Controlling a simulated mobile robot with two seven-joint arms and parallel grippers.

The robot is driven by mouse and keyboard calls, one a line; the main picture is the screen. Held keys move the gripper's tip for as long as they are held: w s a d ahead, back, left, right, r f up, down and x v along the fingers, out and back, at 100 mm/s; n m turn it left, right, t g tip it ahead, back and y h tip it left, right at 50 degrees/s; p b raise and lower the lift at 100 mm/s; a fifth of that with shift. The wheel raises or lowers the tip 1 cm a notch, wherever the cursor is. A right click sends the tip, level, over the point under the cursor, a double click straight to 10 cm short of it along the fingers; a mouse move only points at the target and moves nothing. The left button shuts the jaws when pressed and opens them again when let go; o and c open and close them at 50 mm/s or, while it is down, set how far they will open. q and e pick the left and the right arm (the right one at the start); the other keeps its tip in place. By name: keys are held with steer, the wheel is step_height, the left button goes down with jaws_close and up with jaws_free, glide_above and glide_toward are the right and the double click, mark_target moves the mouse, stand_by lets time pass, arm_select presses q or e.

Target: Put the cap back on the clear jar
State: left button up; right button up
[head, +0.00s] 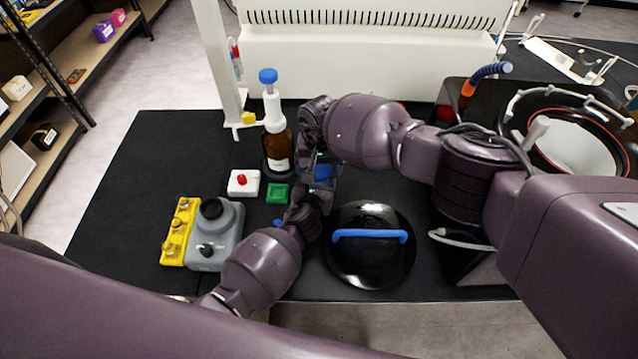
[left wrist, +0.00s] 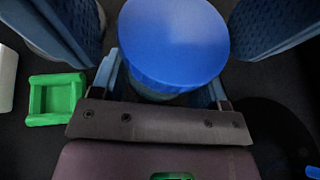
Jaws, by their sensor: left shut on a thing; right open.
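The clear jar (left wrist: 160,95) stands between the fingers of my left gripper (left wrist: 160,86), which is shut on it. Only a pale strip of the jar shows under the blue cap (left wrist: 173,40). The cap is on top of the jar in the left wrist view; I cannot tell whether it is fully seated. My right gripper (left wrist: 168,24) is open, its two textured blue fingers apart on either side of the cap. In the head view the cap (head: 326,171) shows as a small blue patch between the arms, and the jar is mostly hidden.
A green square dish (head: 277,193) and a white box with a red button (head: 243,183) are left of the grippers. An amber bottle (head: 280,152) stands behind them. A black lid with a blue handle (head: 370,262) lies close on the right.

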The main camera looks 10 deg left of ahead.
steer(key=c, duration=0.9)
steer(key=m, duration=0.6)
steer(key=shift+m, duration=0.3)
steer(key=shift+c, duration=0.2)
steer(key=o, duration=1)
steer(key=shift+r, duration=2.25)
steer(key=shift+c, duration=0.3)
